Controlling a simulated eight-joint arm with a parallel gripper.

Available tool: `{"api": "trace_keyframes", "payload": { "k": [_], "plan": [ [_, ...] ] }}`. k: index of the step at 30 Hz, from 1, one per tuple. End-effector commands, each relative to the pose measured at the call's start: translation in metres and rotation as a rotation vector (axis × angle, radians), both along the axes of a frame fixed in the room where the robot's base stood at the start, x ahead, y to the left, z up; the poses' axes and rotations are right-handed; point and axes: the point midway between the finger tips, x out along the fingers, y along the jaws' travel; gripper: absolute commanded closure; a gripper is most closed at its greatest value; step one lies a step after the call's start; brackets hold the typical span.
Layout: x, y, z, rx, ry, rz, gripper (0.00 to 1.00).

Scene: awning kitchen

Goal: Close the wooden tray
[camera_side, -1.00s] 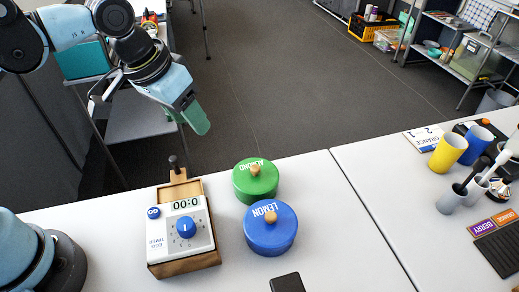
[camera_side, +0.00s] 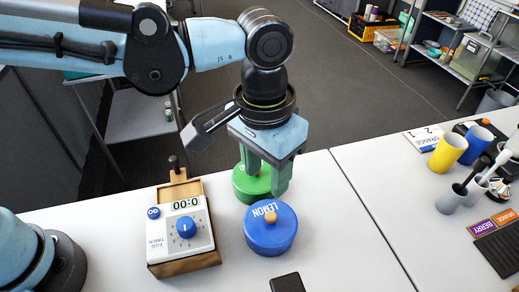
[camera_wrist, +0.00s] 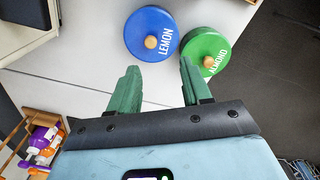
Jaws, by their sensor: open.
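The wooden tray (camera_side: 180,190) sticks out from the back end of the white egg timer (camera_side: 181,235) in the side view. A dark upright knob (camera_side: 174,164) stands at its far end. The timer rests on a wooden base (camera_side: 185,266). My gripper (camera_side: 267,178) is open and empty, to the right of the tray, with its green fingers pointing down. In the side view they overlap the green almond canister; their height is unclear. In the wrist view my gripper (camera_wrist: 160,78) shows two spread fingers; I cannot make out the tray there.
The blue lemon canister (camera_side: 270,232) and green almond canister (camera_side: 245,184) stand right of the timer. A dark object (camera_side: 288,283) lies at the front edge. Yellow (camera_side: 447,153) and blue (camera_side: 475,146) cups stand far right. Bare white table lies between.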

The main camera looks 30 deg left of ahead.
Motion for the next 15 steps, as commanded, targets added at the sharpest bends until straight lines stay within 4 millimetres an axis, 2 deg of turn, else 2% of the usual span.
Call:
{"api": "trace_keyframes", "payload": {
  "k": [6, 15],
  "plan": [
    [-0.006, -0.014, -0.004, 0.018, 0.018, -0.014, 0.52],
    [-0.007, -0.015, -0.005, 0.021, 0.022, -0.015, 0.52]
  ]
}}
